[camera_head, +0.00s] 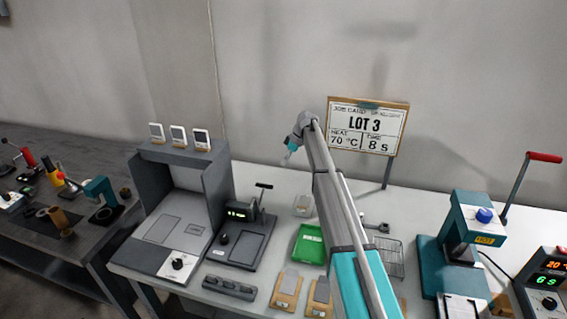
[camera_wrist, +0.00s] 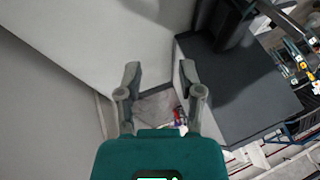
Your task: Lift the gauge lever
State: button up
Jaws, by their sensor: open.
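The gauge (camera_head: 240,236) is a dark device with a flat plate and a small green display, standing on the white table left of my arm. Its lever (camera_head: 263,187) is a thin upright stem with a black T-shaped handle at the top right of the gauge. My gripper (camera_head: 290,151) is raised near the back wall, above and right of the lever, well apart from it. In the wrist view my gripper (camera_wrist: 159,76) is open, with nothing between its two grey fingers. The lever cannot be made out in the wrist view.
A grey booth (camera_head: 165,222) stands left of the gauge. A green tray (camera_head: 310,245) and wooden blocks lie to its right. A job card stand (camera_head: 368,126) is behind my arm. A teal press (camera_head: 463,232) with a red-handled lever stands right. A dark four-slot rack (camera_head: 230,288) lies in front.

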jog(key=shift+w+d+r, duration=0.1)
jog(key=shift+w+d, duration=0.05)
dwell(0.4)
jog(key=s+d+m+h, duration=0.2)
jog(key=s+d+m, duration=0.1)
jog(key=s, duration=1.2)
jog(key=s+d+f+m+t+h, duration=0.1)
jog(key=s+d+m, duration=0.2)
jog(key=s, duration=1.2)
jog(key=s+d+f+m+t+h, duration=0.1)
jog(key=s+m, duration=0.6)
jog(key=s, duration=0.9)
jog(key=d+h, duration=0.1)
jog(key=d, duration=0.1)
jog(key=shift+d+f+h, duration=0.25)
jog(key=shift+d+h, duration=0.05)
jog(key=shift+d, duration=0.1)
